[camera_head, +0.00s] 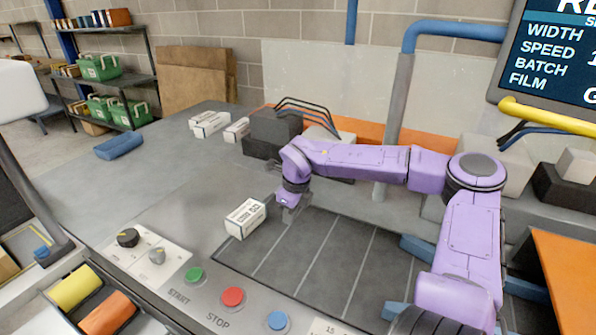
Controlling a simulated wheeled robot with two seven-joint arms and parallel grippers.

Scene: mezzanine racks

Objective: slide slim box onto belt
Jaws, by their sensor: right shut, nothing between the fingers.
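A small white box with dark print (246,218) lies at the left edge of a dark grey surface with pale lines (325,262), which looks like the belt. I cannot tell whether the box rests partly on that surface. My right gripper (290,212), on the purple arm, points down just right of the box's far end. It is shut and empty. A small gap seems to separate it from the box. My left gripper is out of view.
More white boxes (210,124) lie at the back beside dark blocks (272,132) with cables. A control panel with green, red (232,297) and blue buttons runs along the front. A grey post (393,130) stands behind my arm. The grey tabletop at left is mostly clear.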

